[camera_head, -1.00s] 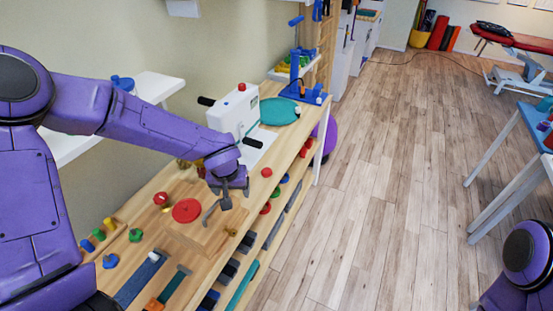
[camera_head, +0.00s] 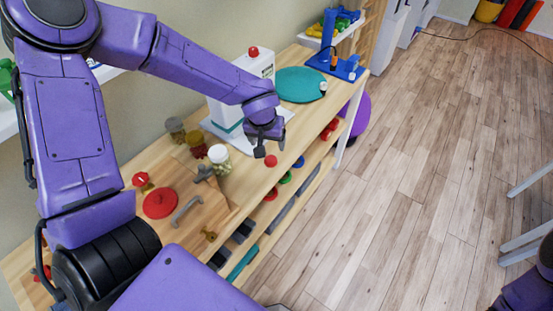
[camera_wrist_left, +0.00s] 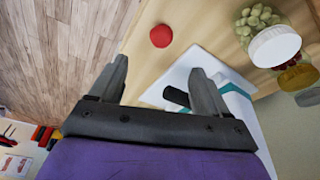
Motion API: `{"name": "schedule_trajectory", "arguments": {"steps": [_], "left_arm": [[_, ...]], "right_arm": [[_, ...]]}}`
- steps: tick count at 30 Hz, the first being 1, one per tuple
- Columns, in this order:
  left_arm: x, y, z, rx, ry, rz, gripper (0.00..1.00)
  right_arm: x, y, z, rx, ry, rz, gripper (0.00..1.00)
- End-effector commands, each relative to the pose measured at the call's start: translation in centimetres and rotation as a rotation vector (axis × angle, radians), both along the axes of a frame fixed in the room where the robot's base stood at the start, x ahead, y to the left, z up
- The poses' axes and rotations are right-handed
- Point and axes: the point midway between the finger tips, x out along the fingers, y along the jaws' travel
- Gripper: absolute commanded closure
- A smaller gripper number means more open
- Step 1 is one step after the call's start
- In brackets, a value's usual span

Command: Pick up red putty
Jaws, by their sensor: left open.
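The red putty (camera_head: 271,160) is a small red ball on the wooden bench top, in front of the white box. It also shows in the left wrist view (camera_wrist_left: 161,36), beyond the fingertips and roughly midway between them. My left gripper (camera_head: 269,147) hangs just above and behind the putty in the head view. In the left wrist view its two fingers (camera_wrist_left: 160,68) are apart with nothing between them. My right gripper is out of view; only part of my right arm shows at the lower right.
A white box (camera_head: 240,95) with a red knob stands close behind my left gripper. Jars, including a white-lidded one (camera_head: 219,158), stand to its left. A wooden board with a red disc (camera_head: 160,203) lies nearer. A teal disc (camera_head: 298,85) lies farther back. Shelves sit below the bench edge.

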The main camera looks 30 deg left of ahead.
Motion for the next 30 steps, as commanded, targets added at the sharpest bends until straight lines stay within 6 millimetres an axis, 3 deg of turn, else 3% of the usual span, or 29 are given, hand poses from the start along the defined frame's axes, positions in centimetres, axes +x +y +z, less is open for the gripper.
{"name": "schedule_trajectory", "arguments": {"steps": [1,4,7,24,30], "left_arm": [[0.0,0.0,-1.0,-0.001,0.0,0.0,0.23],[0.0,0.0,-1.8,-0.001,-0.001,0.0,0.23],[0.2,0.1,-2.5,0.0,0.0,-0.001,0.23],[2.9,1.4,-11.1,0.003,0.002,-0.002,0.23],[3.1,1.4,-11.8,0.0,-0.001,-0.001,0.23]], "right_arm": [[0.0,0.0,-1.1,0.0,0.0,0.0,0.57],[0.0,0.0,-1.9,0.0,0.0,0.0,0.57],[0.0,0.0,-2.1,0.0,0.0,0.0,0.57],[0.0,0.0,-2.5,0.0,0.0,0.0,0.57],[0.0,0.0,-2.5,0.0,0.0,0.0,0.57]]}}
